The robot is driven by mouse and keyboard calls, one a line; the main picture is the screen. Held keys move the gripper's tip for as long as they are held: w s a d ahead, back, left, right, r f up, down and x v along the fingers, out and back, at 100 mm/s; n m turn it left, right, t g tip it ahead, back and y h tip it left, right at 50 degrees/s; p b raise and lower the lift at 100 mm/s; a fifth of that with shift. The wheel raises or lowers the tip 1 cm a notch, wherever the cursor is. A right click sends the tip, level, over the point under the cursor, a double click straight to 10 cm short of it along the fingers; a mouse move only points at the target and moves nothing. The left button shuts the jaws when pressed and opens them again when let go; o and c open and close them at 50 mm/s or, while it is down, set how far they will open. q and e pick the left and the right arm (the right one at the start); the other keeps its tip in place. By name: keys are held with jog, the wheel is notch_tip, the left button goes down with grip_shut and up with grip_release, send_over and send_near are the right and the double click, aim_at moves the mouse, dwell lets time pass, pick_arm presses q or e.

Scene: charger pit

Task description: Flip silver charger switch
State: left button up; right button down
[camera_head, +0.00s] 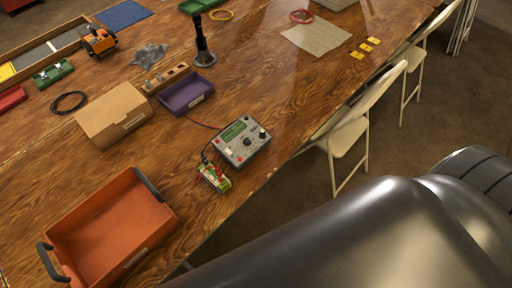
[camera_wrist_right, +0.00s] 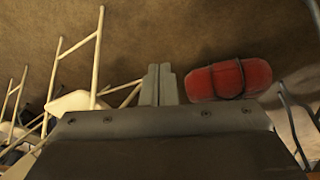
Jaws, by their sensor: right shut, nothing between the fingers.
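The silver charger (camera_head: 241,141) sits near the front edge of the wooden table in the head view, with a green display, knobs and red buttons on its face. Its switch is too small to tell apart from the other controls. A small green battery pack (camera_head: 214,176) lies beside it, joined by a red lead. My right gripper (camera_wrist_right: 159,84) shows in the right wrist view, shut and empty, facing the floor and chairs, away from the charger. My left gripper is in neither view.
An orange tray (camera_head: 163,207) stands at the left front. A cardboard box (camera_head: 112,115), a purple bin (camera_head: 187,94) and a black lamp-like stand (camera_head: 203,45) are behind. White folding chairs (camera_head: 350,137) line the table's right edge. A red object (camera_wrist_right: 228,79) lies on the floor.

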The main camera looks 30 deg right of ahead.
aim_at(228, 149)
jog(key=w+a+r+t, duration=0.1)
jog(key=w+a+r, duration=0.15)
jog(key=r, duration=0.75)
jog(key=w+a+r+t, duration=0.1)
jog(key=w+r, duration=0.3)
jog(key=r, duration=0.5)
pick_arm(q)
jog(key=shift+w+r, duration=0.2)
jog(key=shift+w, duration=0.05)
pick_arm(e)
jog(key=w+a+r+n+t+y, duration=0.2)
jog(key=w+a+r, duration=0.2)
jog(key=w, duration=0.3)
jog(key=w+a+r+n+t+y, duration=0.2)
jog(key=w+a+r, duration=0.3)
jog(key=w+a, duration=0.1)
jog(key=shift+w+r+n+t+y, duration=0.15)
jog(key=shift+w+n+t+y, duration=0.15)
jog(key=shift+w, duration=0.4)
jog(key=shift+a, duration=0.1)
